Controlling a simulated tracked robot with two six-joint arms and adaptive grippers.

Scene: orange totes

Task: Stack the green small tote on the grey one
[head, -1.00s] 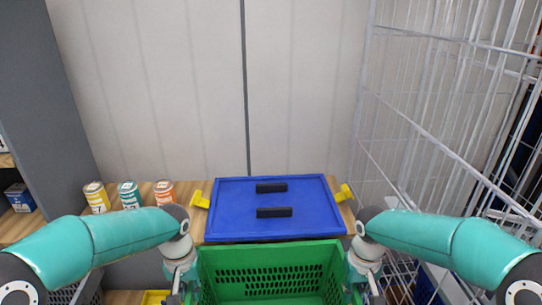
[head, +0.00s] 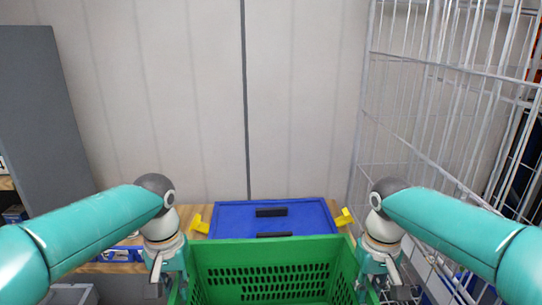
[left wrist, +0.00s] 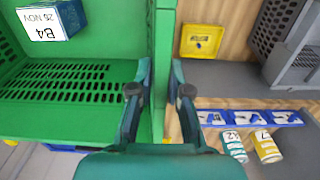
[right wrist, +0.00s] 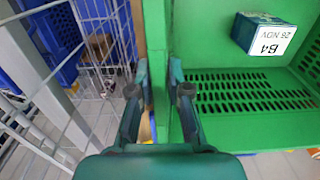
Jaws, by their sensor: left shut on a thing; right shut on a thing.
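The green tote (head: 265,252) is held between my two arms at the bottom middle of the head view. My left gripper (left wrist: 158,92) is shut on its left wall, and my right gripper (right wrist: 161,92) is shut on its right wall. A blue box labelled B4 (left wrist: 50,22) lies inside the tote; it also shows in the right wrist view (right wrist: 263,33). A grey tote (left wrist: 283,32) shows at the upper right of the left wrist view, apart from the green tote. A grey edge (head: 70,294) at the lower left of the head view seems to be the same tote.
A blue lidded box (head: 320,218) with yellow clasps stands behind the green tote. A small yellow bin (left wrist: 201,41) and several cans (left wrist: 267,147) are on the left side. A white wire cage (head: 450,130) stands close on the right, near my right arm.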

